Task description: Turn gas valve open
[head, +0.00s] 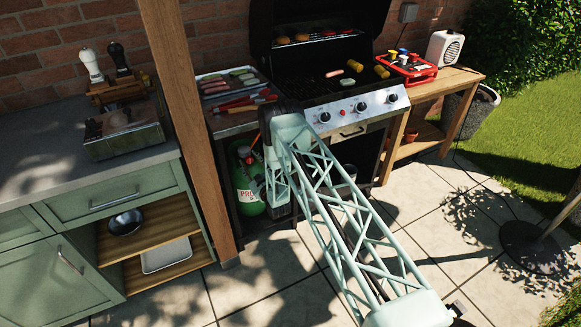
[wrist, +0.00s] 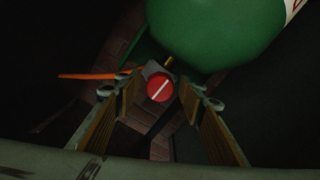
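The gas valve is a round red knob (wrist: 160,88) with a white diagonal line, on a grey fitting beside the green gas bottle (wrist: 215,30). The bottle (head: 245,186) also shows in the head view, inside the cabinet below the grill. My gripper (wrist: 161,90) is open in the wrist view, one finger on each side of the knob. Dark gaps show between the knob and both fingers, and I see no contact. How deep the knob lies between the fingertips is hard to tell. In the head view my arm hides the knob and most of the gripper.
An orange hose (wrist: 88,76) runs left from the fitting. The wooden post (head: 186,110) stands close left of the cabinet opening. The grill's front panel with knobs (head: 355,112) is above. The cabinet inside is dark. Paved floor (head: 262,275) in front is open.

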